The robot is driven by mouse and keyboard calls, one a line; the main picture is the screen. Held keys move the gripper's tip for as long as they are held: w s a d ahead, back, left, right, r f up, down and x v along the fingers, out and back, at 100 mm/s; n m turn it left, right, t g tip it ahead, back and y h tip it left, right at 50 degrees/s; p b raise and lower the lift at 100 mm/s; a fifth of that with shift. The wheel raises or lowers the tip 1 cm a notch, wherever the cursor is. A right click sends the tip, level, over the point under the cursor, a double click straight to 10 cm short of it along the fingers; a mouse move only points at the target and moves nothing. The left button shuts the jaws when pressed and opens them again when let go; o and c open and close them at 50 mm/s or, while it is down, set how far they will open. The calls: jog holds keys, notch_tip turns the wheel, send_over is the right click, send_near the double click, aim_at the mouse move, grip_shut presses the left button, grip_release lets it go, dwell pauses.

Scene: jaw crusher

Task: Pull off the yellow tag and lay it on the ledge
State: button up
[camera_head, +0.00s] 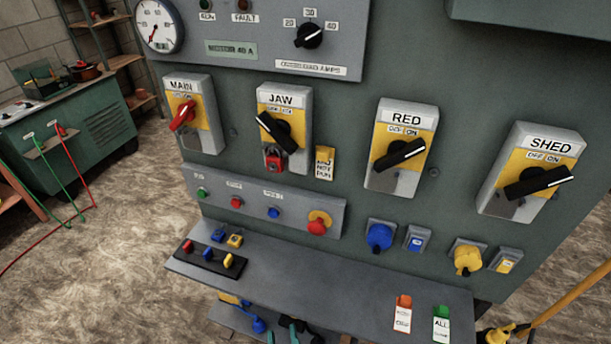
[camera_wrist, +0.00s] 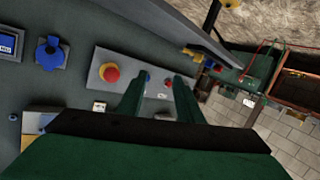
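The yellow tag (camera_head: 324,163), with a white lettered face, hangs on the panel just right of the JAW switch (camera_head: 283,130) in the head view. A red padlock (camera_head: 274,158) sits on the lower part of that switch. The grey ledge (camera_head: 345,295) juts out below the button strip. In the wrist view the ledge (camera_wrist: 185,28) runs across the top. My gripper (camera_wrist: 157,85) shows there with two green fingers apart and nothing between them. A small pale piece beside the left finger may be the tag; I cannot tell. I cannot make out my gripper clearly in the head view.
The ledge's middle is bare.

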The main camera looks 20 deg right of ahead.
jog(key=w+d+r+h, duration=0.2)
jog(key=w+d+r, duration=0.1)
jog(key=w+r, duration=0.55)
jog(key=m+g+h, duration=0.3)
jog(key=m+h, duration=0.2)
jog(key=m, duration=0.3)
send_near(322, 156)
jog(key=x, duration=0.8)
jog(key=shift+w, duration=0.25)
jog(key=shift+d, duration=0.35)
jog(key=shift+a, duration=0.15)
jog(key=c, duration=0.8)
